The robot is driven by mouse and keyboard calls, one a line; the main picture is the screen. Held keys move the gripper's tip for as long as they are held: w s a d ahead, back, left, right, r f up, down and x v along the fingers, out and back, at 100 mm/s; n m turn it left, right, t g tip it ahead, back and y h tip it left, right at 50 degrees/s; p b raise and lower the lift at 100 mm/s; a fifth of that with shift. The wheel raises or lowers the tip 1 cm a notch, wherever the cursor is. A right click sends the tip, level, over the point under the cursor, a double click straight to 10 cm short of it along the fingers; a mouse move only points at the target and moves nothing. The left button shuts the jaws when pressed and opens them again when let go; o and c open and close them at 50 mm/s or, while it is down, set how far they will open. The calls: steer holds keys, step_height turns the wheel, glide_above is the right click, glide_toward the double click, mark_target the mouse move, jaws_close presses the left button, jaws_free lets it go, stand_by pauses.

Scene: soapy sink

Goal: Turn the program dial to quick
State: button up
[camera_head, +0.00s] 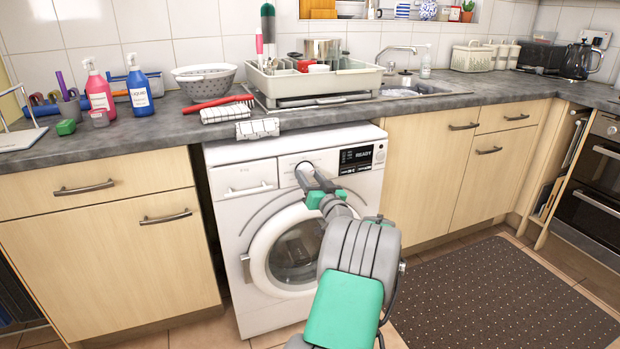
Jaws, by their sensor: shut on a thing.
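The white washing machine (232,212) stands under the counter with its round door closed. Its program dial (304,168) is on the upper front panel, left of the black display (357,157), which reads "READY". My gripper (309,176) reaches up to the panel and is shut on the dial. The gripper fingers cover most of the dial, so its pointer and the setting it stands at cannot be read. My arm covers part of the machine's door and lower right front.
Wooden cupboards (420,165) flank the machine on both sides. The counter (130,135) above holds bottles, a colander and a dish rack (315,82). A checked cloth (258,128) hangs over the counter edge above the machine. A dark mat (500,300) lies on the floor at right.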

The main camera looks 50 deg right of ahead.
steer(key=m+p, duration=0.1)
steer(key=m, duration=0.2)
steer(key=m+h+p, duration=0.1)
steer(key=m+p, duration=0.1)
steer(key=m, duration=0.2)
steer(key=shift+w+a+r+g, duration=0.1)
steer(key=shift+a+r+g, duration=0.1)
steer(key=shift+g, duration=0.2)
steer(key=m+p, duration=0.2)
steer(key=m, duration=0.2)
steer(key=shift+h+p, duration=0.3)
steer(key=shift+p, duration=0.1)
steer(key=shift+f+m+g+p, duration=0.1)
steer(key=shift+m+g+p, duration=0.3)
steer(key=shift+m+p, duration=0.7)
steer(key=shift+m, duration=0.4)
steer(key=o, duration=1.4)
steer(key=shift+c, duration=0.2)
